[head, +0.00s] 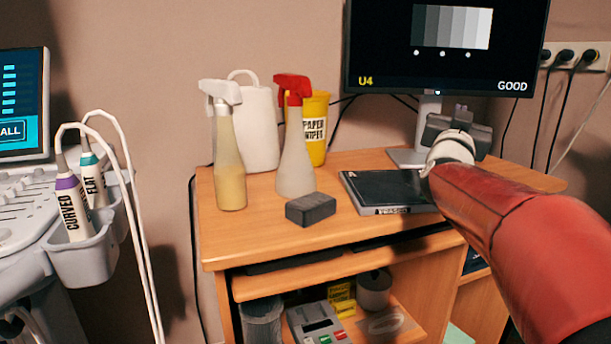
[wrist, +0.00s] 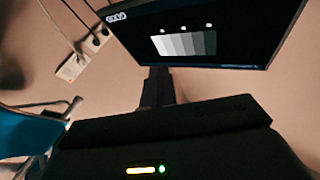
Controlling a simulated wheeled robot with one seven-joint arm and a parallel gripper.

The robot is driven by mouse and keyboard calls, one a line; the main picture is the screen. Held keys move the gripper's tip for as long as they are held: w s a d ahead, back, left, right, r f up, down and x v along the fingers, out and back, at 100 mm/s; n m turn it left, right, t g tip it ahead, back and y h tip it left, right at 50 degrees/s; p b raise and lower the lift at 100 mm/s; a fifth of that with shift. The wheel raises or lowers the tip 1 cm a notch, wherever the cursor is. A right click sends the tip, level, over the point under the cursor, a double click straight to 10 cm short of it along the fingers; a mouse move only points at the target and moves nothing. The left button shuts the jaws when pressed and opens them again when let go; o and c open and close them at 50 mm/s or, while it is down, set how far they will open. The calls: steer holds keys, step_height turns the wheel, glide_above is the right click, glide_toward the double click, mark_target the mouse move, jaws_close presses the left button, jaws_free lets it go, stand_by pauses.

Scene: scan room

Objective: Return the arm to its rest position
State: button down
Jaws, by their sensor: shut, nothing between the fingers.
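My red arm (head: 530,240) reaches in from the lower right in the head view. My gripper (head: 458,126) is at its far end, raised in front of the monitor stand and above the back right of the wooden desk (head: 240,250). It is shut and holds nothing. Its fingertips are hard to make out. In the wrist view a dark housing with small lights fills the lower part, and the monitor (wrist: 215,35) appears tilted beyond it.
A black flat device (head: 385,190) lies left of my arm. A dark block (head: 311,208), two spray bottles (head: 229,165) (head: 296,160), a yellow wipes tub (head: 317,125) and a white jug (head: 257,125) stand on the desk. The ultrasound cart (head: 85,255) is at left. Wall plugs (head: 566,56) are at right.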

steer(key=s+a+f+n+y, duration=0.1)
steer(key=s+a+f+y, duration=0.1)
steer(key=s+a+f+n+g+y+p, duration=0.1)
steer(key=s+a+f+n+y, duration=0.1)
steer(key=a+y, duration=0.1)
steer(key=s+a+f+n+g+y+p, duration=0.1)
steer(key=a+f+y, duration=0.1)
steer(key=a+y, duration=0.1)
steer(key=shift+s+a+f+n, duration=0.1)
steer(key=shift+s+f+n, duration=0.2)
steer(key=shift+s+n, duration=0.1)
steer(key=s+a+f+n+g+y+p, duration=0.1)
steer(key=s+a+f+g, duration=0.2)
steer(key=s+f+g, duration=0.3)
steer(key=s+a+f+n+g+y+p, duration=0.1)
steer(key=s+f+g, duration=0.5)
steer(key=s+f, duration=0.8)
steer(key=s+a+n+p, duration=0.1)
steer(key=s+a, duration=0.1)
steer(key=s, duration=0.5)
steer(key=shift+a+f+p, duration=0.2)
steer(key=shift+f+p, duration=0.1)
steer(key=shift+f, duration=0.05)
